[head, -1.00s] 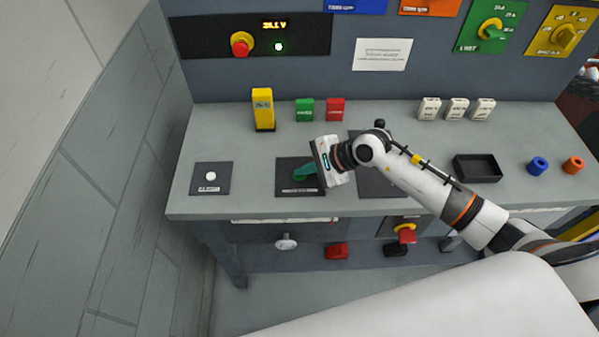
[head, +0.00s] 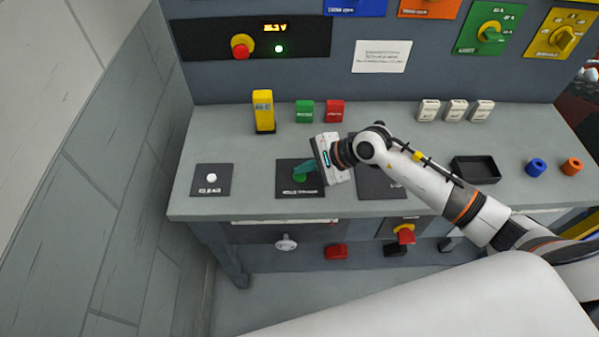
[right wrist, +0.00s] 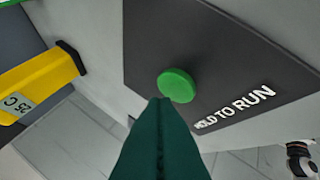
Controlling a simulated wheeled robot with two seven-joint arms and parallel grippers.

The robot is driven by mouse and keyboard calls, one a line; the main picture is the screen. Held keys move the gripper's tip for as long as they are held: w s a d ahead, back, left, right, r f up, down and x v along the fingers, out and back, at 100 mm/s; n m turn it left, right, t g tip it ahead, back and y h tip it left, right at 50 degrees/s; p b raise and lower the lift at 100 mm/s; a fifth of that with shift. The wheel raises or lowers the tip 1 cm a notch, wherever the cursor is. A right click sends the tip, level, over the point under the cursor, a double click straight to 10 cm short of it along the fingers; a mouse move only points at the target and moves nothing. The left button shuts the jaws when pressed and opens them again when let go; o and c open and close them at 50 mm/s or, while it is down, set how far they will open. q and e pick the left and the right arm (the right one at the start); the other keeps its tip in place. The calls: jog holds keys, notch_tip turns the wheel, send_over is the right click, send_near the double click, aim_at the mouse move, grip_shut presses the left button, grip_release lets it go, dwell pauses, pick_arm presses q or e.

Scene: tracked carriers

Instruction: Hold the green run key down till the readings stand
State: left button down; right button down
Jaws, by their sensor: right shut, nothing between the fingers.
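The green run key (right wrist: 176,85) is a round button on a dark plate marked HOLD TO RUN. It also shows in the head view (head: 299,180), partly behind my fingers. My right gripper (right wrist: 160,102) is shut and empty, its teal fingertips at the key's edge in the right wrist view; it also shows in the head view (head: 302,173). I cannot tell whether the tips touch the key. The display (head: 274,27) shows lit yellow digits, too blurred to read surely. The yellow meter (head: 263,110) reads 25 C in the right wrist view (right wrist: 38,85). My left gripper is not in view.
A plate with a white button (head: 211,176) lies left of the key. Green (head: 304,111) and red (head: 335,110) blocks stand behind it. A black tray (head: 476,169) is at the right. A red emergency knob (head: 241,47) is on the back panel.

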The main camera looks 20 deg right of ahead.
aim_at(305, 177)
jog(key=shift+r, duration=0.15)
jog(key=shift+r+p, duration=1.45)
jog(key=shift+r, duration=1.1)
dwell(0.4)
